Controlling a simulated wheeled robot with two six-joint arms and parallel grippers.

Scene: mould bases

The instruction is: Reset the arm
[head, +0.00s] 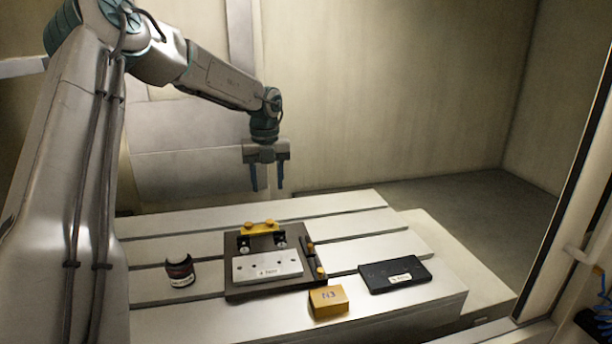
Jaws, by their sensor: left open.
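My left arm comes in from the left in the head view. Its left gripper (267,178) points down with its two dark blue fingers apart and nothing between them. It hangs in the air above the far part of the slotted table (340,200), clear of everything on it. A yellow clamp-like part (260,229) sits at the base's far edge. My right gripper is not in view.
The table's far right part is clear. A frame post (570,170) stands at right.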

